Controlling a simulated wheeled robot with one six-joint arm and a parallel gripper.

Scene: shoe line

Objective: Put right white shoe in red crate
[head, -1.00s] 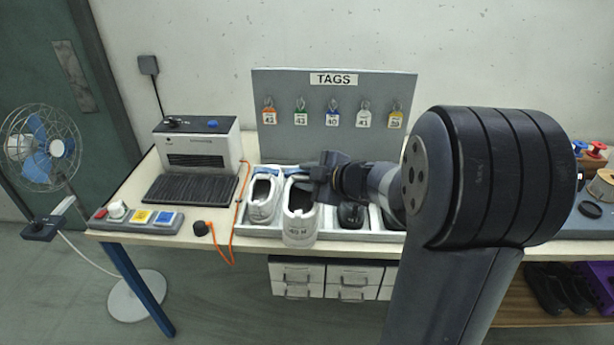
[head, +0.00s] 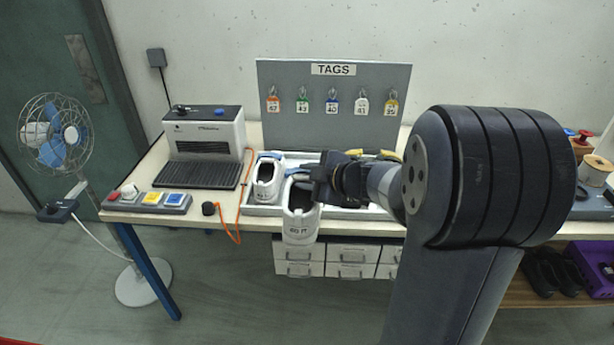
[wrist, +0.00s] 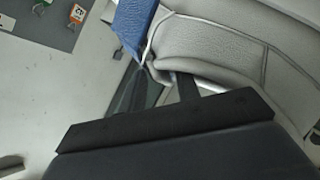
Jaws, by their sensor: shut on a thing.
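My gripper (head: 320,182) is shut on the right white shoe (head: 301,226). The shoe hangs with its heel toward me, in front of the tray and the table's front edge. In the wrist view, the pale side of the shoe (wrist: 215,40) and a blue patch lie close against the dark fingers. The left white shoe (head: 266,183) stands in the tray's left compartment. No whole red crate shows; only a thin red strip (head: 14,341) shows at the bottom left corner, and I cannot tell what it is.
The grey tray (head: 262,211) stands on the table before the TAGS board (head: 335,105). A black-and-white machine (head: 204,135), a button box (head: 150,201) and an orange cable lie left. A fan (head: 55,140) stands on the floor.

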